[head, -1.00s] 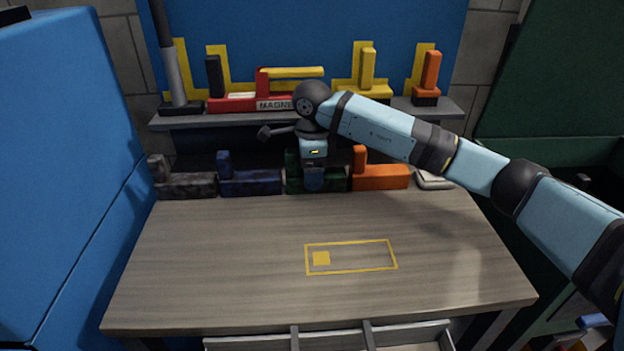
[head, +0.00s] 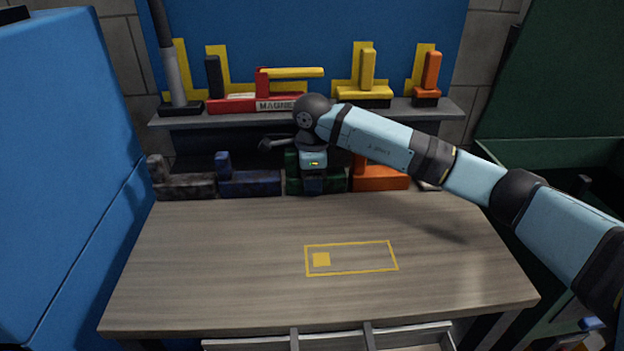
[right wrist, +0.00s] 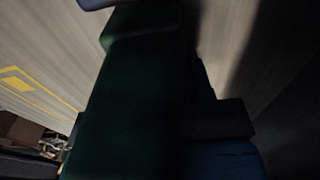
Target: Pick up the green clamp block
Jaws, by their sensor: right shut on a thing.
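The green clamp block (head: 333,181) sits at the back of the table, between the dark blue block and the orange block. My right gripper (head: 313,186) is down at its front and shut on it; the gripper and wrist hide much of the block's middle. In the right wrist view the dark green block (right wrist: 130,115) fills the middle of the picture, in deep shadow. The fingertips are hard to make out there. My left gripper is in neither view.
A dark grey block (head: 186,185), a blue block (head: 250,183) and an orange block (head: 382,178) stand in the same row. A shelf (head: 440,107) with tools is behind. The wooden table (head: 220,260) is clear around a yellow outlined rectangle (head: 351,272).

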